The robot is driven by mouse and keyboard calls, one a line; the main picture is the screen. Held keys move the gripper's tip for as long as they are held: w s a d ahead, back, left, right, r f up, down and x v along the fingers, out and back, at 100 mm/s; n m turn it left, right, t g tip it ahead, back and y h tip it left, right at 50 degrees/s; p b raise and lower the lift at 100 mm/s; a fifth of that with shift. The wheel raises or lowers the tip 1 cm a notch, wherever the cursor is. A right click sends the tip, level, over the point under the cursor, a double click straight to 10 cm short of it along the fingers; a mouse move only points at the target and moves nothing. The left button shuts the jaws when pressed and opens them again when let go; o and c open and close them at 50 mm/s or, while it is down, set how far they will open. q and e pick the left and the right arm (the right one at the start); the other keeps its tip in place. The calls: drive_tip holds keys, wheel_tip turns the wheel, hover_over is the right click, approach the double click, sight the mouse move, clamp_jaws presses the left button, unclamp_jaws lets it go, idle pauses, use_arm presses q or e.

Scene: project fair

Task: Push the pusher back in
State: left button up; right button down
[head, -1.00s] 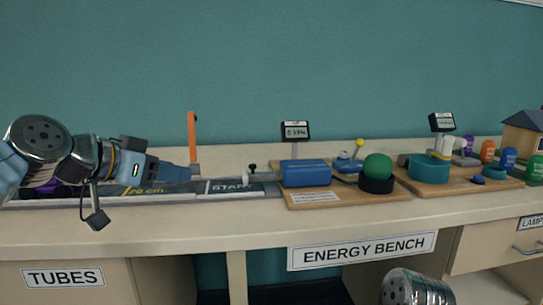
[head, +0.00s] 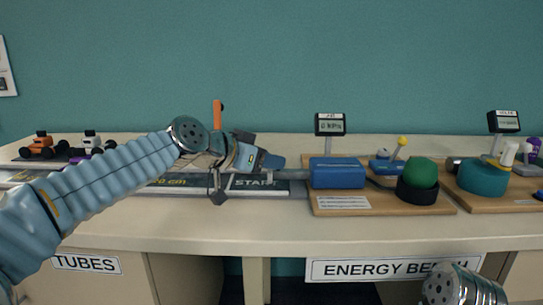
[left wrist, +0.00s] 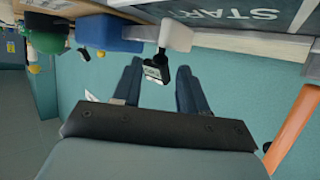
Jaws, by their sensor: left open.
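My left gripper (head: 275,160) is over the START end of the dark track, close to the left side of the blue box (head: 337,173). A white block (left wrist: 178,36), seemingly the pusher, shows just beyond the fingertips, between the START mat and the blue box. I cannot tell whether gripper and pusher touch.
The blue box, a green ball (head: 421,172) in a black ring and a yellow-knobbed lever (head: 402,141) stand on a wooden board (head: 325,208). An orange post (head: 217,114) stands behind my arm. Small cars (head: 38,147) are at the far left. The front counter strip is clear.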

use_arm(q)
drive_tip(key=shift+w+d+f, duration=0.3)
drive_tip(key=shift+w+d, duration=0.15)
drive_tip(key=shift+d, duration=0.05)
clamp_jaws()
